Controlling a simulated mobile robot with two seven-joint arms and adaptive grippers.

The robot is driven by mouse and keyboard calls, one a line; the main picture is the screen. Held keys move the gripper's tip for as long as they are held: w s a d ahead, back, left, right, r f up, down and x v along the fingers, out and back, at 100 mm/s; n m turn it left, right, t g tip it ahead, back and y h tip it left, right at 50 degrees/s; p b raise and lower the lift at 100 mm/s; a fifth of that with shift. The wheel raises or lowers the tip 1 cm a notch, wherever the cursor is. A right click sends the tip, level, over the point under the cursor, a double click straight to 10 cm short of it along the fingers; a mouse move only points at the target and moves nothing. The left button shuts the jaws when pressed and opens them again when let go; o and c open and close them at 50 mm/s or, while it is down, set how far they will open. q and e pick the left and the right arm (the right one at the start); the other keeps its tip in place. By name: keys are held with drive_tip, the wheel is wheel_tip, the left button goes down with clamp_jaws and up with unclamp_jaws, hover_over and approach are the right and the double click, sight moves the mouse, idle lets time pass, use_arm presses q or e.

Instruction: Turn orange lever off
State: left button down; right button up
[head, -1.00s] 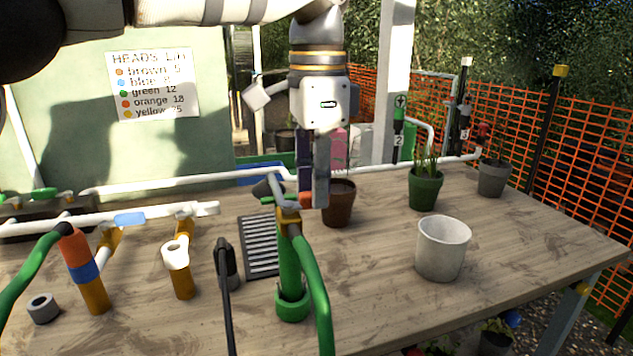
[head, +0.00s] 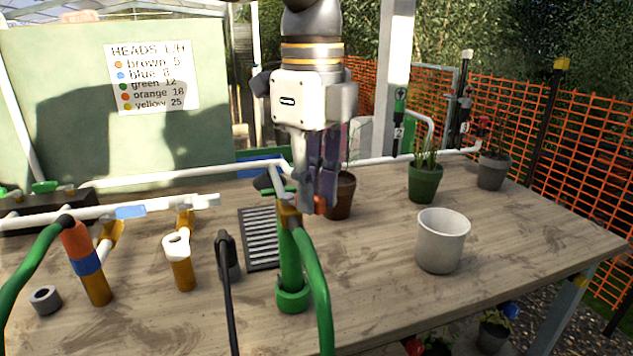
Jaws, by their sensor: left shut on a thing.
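The orange lever (head: 320,204) shows only as a small orange piece at my left gripper's fingertips, beside the top of the green upright pipe (head: 291,262). My left gripper (head: 316,193) comes down from above, with its fingers shut on the orange lever. The fingers hide most of the lever, so its exact angle cannot be told. A grey-green handle (head: 270,183) sits just left of the fingertips. My right gripper is not in view.
A brown pot (head: 342,197) stands close behind the fingers. A white pot (head: 442,241) and a green pot (head: 424,182) are to the right. A black grate (head: 259,240) and orange-topped pipe (head: 78,245) are left. The table's right front is clear.

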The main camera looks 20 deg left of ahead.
use_arm(q)
drive_tip(key=shift+s+a+m, duration=0.25)
drive_tip(key=shift+s+m, duration=0.1)
drive_tip(key=shift+m, duration=0.85)
drive_tip(key=shift+s+a+m, duration=0.2)
drive_tip(key=shift+s+m, duration=0.1)
drive_tip(key=shift+m, duration=0.9)
drive_tip(key=shift+s+a+m, duration=0.25)
drive_tip(key=shift+s+m, duration=0.1)
drive_tip(key=shift+m, duration=0.85)
drive_tip(key=c, duration=1.6)
unclamp_jaws()
drive_tip(key=shift+a, duration=0.1)
drive_tip(key=shift+o, duration=0.2)
wheel_tip(320, 180, up, 12)
